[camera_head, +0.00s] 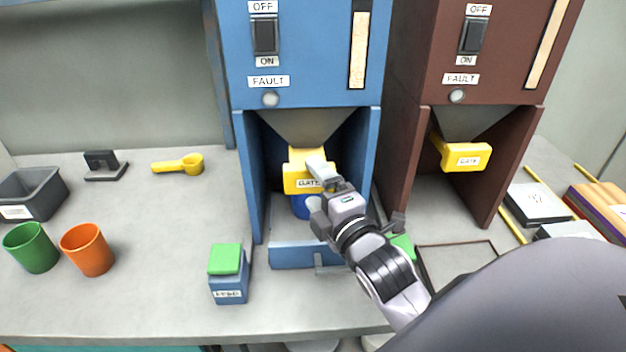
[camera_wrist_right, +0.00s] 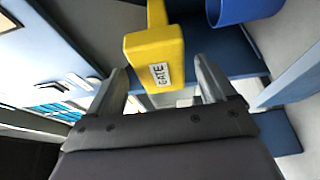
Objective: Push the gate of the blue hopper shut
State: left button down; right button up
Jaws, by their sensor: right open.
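The blue hopper (camera_head: 305,55) stands at the middle back of the counter. Its yellow gate (camera_head: 298,168), labelled GATE, sticks out at the front under the grey funnel. In the wrist view the gate (camera_wrist_right: 157,50) lies just ahead of and partly between my right fingers. My right gripper (camera_head: 321,192) is open at the gate's front; I cannot tell whether it touches. It holds nothing that I can see and covers part of the gate. A blue cup (camera_head: 301,207) stands below the gate, partly hidden. My left gripper is out of view.
A brown hopper (camera_head: 490,50) with its own yellow gate (camera_head: 467,156) stands to the right. A blue box with a green top (camera_head: 226,260) stands at the front left of the blue hopper. Orange (camera_head: 87,250) and green (camera_head: 31,248) cups and a yellow scoop (camera_head: 178,165) are further left.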

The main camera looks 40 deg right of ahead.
jog(key=shift+w+d, duration=0.1)
jog(key=shift+w, duration=0.8)
jog(key=c, duration=1.4)
jog(key=shift+w+d+p, duration=0.35)
jog(key=shift+w+d, duration=0.3)
jog(key=shift+w, duration=0.35)
jog(key=shift+w+d+p, duration=0.35)
jog(key=shift+w+d, duration=0.25)
jog(key=shift+w, duration=0.4)
jog(key=shift+r, duration=0.1)
jog(key=o, duration=1.4)
jog(key=shift+w, duration=0.1)
